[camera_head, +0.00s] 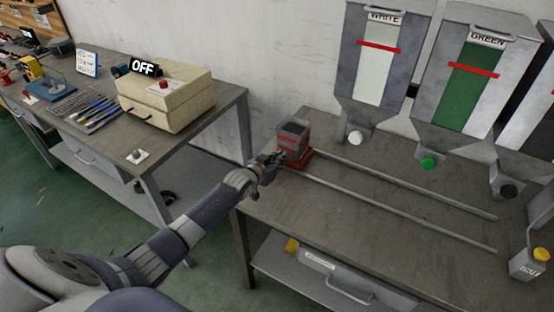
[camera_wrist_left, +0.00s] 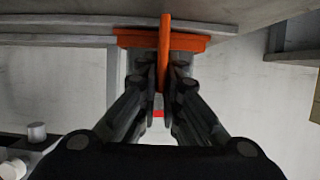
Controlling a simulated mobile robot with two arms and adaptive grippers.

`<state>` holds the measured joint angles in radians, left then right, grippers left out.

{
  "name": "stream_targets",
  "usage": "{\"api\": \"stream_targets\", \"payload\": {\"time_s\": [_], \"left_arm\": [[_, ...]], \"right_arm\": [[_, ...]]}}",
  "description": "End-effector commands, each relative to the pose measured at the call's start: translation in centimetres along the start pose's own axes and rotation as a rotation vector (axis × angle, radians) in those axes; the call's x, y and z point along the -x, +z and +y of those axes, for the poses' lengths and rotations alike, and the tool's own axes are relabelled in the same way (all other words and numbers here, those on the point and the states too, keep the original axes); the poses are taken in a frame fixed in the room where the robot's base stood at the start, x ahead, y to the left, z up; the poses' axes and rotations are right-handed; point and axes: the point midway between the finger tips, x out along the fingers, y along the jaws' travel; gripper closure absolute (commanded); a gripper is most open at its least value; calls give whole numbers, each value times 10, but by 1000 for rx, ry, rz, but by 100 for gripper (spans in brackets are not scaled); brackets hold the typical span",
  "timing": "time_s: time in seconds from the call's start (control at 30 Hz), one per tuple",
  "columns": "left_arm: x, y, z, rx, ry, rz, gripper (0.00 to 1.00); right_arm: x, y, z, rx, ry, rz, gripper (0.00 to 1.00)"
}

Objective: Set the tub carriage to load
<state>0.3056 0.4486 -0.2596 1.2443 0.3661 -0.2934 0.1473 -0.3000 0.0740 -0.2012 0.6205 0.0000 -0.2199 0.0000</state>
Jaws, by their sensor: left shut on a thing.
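The grey tub (camera_head: 292,141) with a red line stands on the orange carriage (camera_head: 304,159) at the left end of two parallel rails. My left gripper (camera_head: 277,160) is at the front left of the carriage. In the left wrist view, its fingers (camera_wrist_left: 164,92) are shut on the upright orange handle (camera_wrist_left: 165,40) of the carriage (camera_wrist_left: 130,41). The tub is partly hidden behind the fingers there. My right gripper is not in view.
The rails (camera_head: 400,206) run right across the bench, clear of objects. Hoppers marked WHITE (camera_head: 374,60) and GREEN (camera_head: 474,72) and a dark one (camera_head: 530,120) hang above. A beige machine (camera_head: 168,98) with an OFF sign (camera_head: 145,68) stands on the left bench.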

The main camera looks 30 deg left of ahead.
Motion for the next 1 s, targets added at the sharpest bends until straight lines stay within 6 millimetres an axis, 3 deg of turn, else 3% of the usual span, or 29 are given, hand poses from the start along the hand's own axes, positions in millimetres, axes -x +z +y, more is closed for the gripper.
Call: {"api": "stream_targets", "payload": {"time_s": [0.37, 0.4, 0.47, 0.83, 1.0], "left_arm": [[0, -1, -6, -3, -9, -1, 100], [0, -1, -6, -3, -9, -1, 84], [0, -1, -6, -2, -9, -1, 73], [2, 0, -3, -2, -5, -1, 73], [14, 1, -3, -2, -4, -3, 73]], "right_arm": [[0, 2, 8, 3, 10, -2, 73], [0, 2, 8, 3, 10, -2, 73], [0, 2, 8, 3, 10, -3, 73], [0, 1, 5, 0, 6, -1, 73], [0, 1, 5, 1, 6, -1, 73]]}}
